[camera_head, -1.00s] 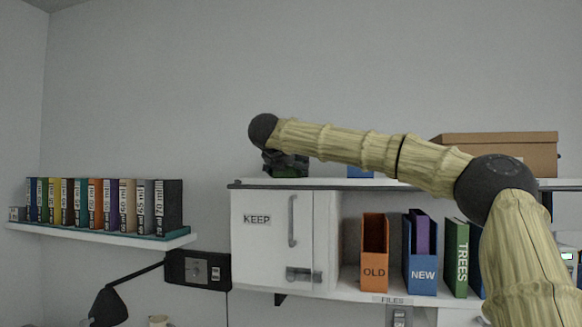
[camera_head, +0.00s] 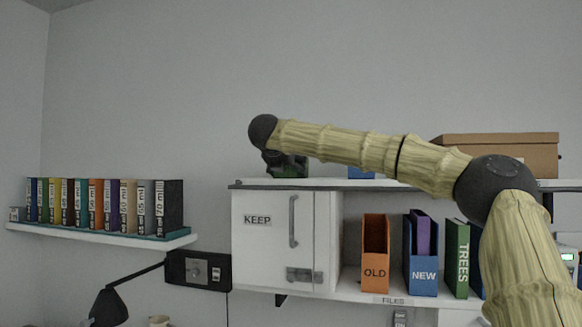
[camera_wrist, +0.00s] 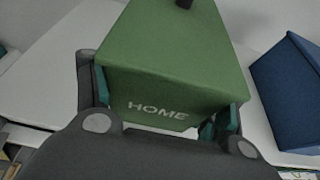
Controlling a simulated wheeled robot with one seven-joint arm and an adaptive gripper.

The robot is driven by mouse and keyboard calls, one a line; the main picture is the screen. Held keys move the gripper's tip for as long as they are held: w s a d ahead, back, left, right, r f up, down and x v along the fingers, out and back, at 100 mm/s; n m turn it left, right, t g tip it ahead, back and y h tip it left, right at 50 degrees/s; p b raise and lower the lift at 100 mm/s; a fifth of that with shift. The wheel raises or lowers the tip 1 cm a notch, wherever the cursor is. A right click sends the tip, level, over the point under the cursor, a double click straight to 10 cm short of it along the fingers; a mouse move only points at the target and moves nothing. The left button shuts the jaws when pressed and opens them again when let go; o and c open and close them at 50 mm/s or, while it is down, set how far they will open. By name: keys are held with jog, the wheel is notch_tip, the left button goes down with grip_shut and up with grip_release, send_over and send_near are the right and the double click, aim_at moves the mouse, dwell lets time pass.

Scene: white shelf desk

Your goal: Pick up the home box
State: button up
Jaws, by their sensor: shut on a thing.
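The green home box (camera_wrist: 170,55), with "HOME" in pale letters on one face, fills the middle of the wrist view. My gripper (camera_wrist: 165,110) has a finger on each side of it and is shut on it. In the head view the green box (camera_head: 290,166) shows as a small dark green patch at the white top shelf (camera_head: 330,184), and my gripper (camera_head: 275,158) is beside it, mostly hidden by my wrist. Whether the box touches the shelf cannot be told.
A blue box (camera_wrist: 290,90) stands to the right in the wrist view. A brown box (camera_head: 510,155) is farther right on the top shelf. Below are a white KEEP cabinet (camera_head: 265,255), an orange OLD file (camera_head: 375,255) and a blue NEW file (camera_head: 422,275). The wall above is clear.

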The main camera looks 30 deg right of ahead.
jog(key=shift+r, duration=0.1)
dwell(0.3)
jog(key=shift+r, duration=1.35)
jog(key=shift+s+a+f+b, duration=0.15)
jog(key=shift+s+a+b, duration=0.25)
jog(key=shift+a+b, duration=0.15)
jog(key=s+a+b, duration=0.6)
jog(key=a+b, duration=0.1)
jog(key=shift+s+a, duration=0.2)
jog(key=shift+a, duration=0.05)
jog(key=shift+s+a+r+b, duration=0.1)
jog(key=shift+s+a+b, duration=1.3)
jog(key=shift+a, duration=0.3)
jog(key=shift+s+a+r+b, duration=0.1)
jog(key=shift+s+a+b, duration=1.1)
jog(key=shift+s+a, duration=0.4)
jog(key=shift+w+f, duration=0.1)
jog(key=shift+w, duration=0.1)
